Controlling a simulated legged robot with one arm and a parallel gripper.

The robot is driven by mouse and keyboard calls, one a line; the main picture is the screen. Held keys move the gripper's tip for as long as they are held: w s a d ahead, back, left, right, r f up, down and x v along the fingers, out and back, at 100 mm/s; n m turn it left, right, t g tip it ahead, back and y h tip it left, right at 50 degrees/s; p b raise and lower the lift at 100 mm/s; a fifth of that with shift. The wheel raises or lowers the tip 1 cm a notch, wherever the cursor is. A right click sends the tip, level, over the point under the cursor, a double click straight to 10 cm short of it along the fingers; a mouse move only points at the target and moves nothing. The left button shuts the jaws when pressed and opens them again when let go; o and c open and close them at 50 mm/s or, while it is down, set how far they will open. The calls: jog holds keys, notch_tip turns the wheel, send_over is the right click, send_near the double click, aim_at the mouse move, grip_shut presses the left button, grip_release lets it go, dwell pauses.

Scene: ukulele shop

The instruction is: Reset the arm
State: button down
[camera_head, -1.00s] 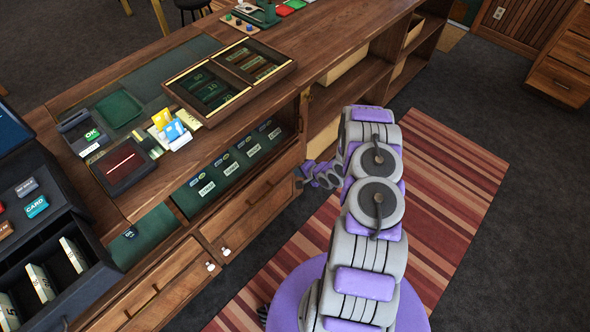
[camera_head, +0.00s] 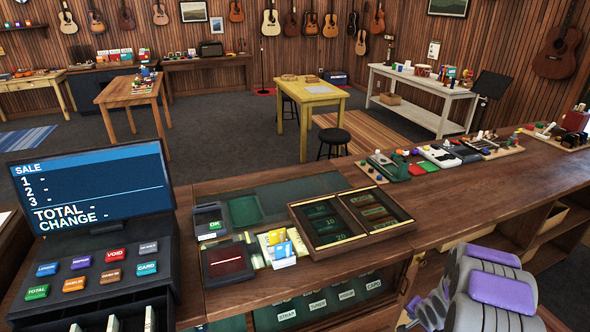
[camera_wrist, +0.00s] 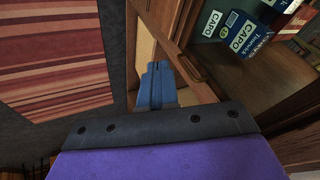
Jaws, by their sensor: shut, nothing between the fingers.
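My arm (camera_head: 490,285), grey with purple pads, shows at the lower right of the head view, in front of the counter. In the wrist view my gripper (camera_wrist: 156,72) has its blue fingers together, with nothing held between them. The fingers point at the counter's open shelving, close to a wooden edge (camera_wrist: 195,60); I cannot tell whether they touch it. The fingertips cannot be made out in the head view.
The wooden counter (camera_head: 440,220) carries a cash register (camera_head: 95,250), a card terminal (camera_head: 209,222) and a wooden till tray (camera_head: 300,222). Capo boxes (camera_wrist: 236,30) sit on a shelf in the wrist view. A striped rug (camera_wrist: 55,60) and dark floor lie left of my gripper.

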jog(key=s+a+r+n+g+h, duration=0.1)
jog(key=s+a+r, duration=0.1)
jog(key=s+r, duration=0.35)
jog(key=s+a+r+n+g, duration=0.2)
jog(key=a+r, duration=0.1)
jog(key=r, duration=0.6)
jog(key=s+a+r+n+g+h, duration=0.15)
jog(key=s+r, duration=0.25)
jog(key=r, duration=0.4)
jog(key=s+a+r+n+g+y, duration=0.1)
jog(key=s+a+r+n, duration=0.1)
jog(key=s+a, duration=0.3)
jog(key=s+a+r+n+g+y, duration=0.1)
jog(key=s+a+r, duration=0.4)
jog(key=s, duration=0.8)
jog(key=s+a+r+n+g+y, duration=0.1)
jog(key=s+a+r+n, duration=0.1)
jog(key=s+a+r, duration=0.2)
jog(key=s+a, duration=0.3)
jog(key=s, duration=0.3)
jog(key=shift+a+n, duration=0.2)
jog(key=shift+n, duration=0.15)
jog(key=shift+a, duration=0.15)
